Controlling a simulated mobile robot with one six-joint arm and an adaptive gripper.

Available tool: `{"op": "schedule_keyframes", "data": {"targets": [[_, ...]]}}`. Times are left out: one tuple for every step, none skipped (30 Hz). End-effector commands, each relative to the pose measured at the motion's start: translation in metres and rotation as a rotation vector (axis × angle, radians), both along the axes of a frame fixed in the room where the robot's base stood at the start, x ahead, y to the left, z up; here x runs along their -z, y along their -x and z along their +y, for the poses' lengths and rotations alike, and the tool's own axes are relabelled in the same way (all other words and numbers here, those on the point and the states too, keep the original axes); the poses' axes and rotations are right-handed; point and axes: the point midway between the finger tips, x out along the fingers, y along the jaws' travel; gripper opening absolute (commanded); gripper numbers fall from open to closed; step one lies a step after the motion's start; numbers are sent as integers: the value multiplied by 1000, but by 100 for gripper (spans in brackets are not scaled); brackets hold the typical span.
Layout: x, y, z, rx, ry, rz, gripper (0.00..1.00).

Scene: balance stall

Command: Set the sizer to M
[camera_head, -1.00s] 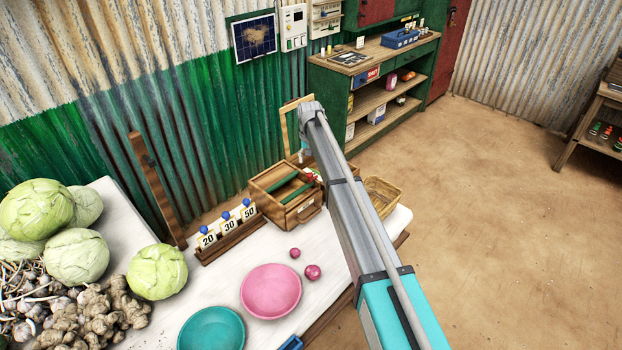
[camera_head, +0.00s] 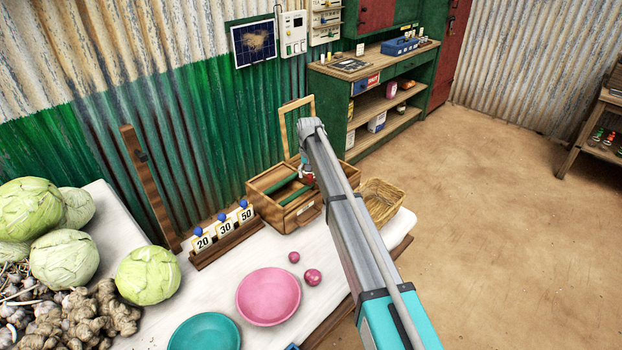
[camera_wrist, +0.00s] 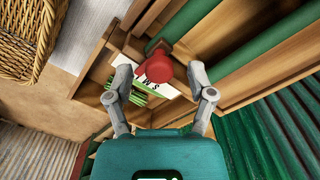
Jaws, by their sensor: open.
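The sizer appears to be the wooden box (camera_head: 292,217) with green bars across its open top, on the table's far end in the head view. In the wrist view a red knob (camera_wrist: 158,62) stands over a white lettered plate (camera_wrist: 168,91) at the box's end. The lettering is partly covered, and I cannot read the setting. My gripper (camera_wrist: 159,70) is open, its fingers on either side of the knob, with no clear contact. A green striped piece (camera_wrist: 146,97) shows beside the plate. In the head view my arm hides most of the gripper and the knob.
A wicker basket (camera_head: 381,203) stands right of the box. A rack with tags 20, 30 and 50 (camera_head: 226,240) stands to its left. A pink bowl (camera_head: 268,297), a teal bowl (camera_head: 204,334) and two pink balls (camera_head: 312,277) lie in front. Cabbages (camera_head: 148,275) fill the left.

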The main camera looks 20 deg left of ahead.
Motion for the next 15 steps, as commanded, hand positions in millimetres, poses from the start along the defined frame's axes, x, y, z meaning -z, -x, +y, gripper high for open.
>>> {"op": "schedule_keyframes", "data": {"targets": [[2, 0, 0, 0, 0, 0, 70], [3, 0, 0, 0, 0, 0, 70], [3, 0, 0, 0, 0, 0, 70], [3, 0, 0, 0, 0, 0, 70], [3, 0, 0, 0, 0, 0, 70], [3, 0, 0, 0, 0, 0, 70], [3, 0, 0, 0, 0, 0, 70], [3, 0, 0, 0, 0, 0, 70], [3, 0, 0, 0, 0, 0, 70], [3, 0, 0, 0, 0, 0, 70], [3, 0, 0, 0, 0, 0, 70], [3, 0, 0, 0, 0, 0, 70], [3, 0, 0, 0, 0, 0, 70], [3, 0, 0, 0, 0, 0, 65], [3, 0, 0, 0, 0, 0, 57]]}}
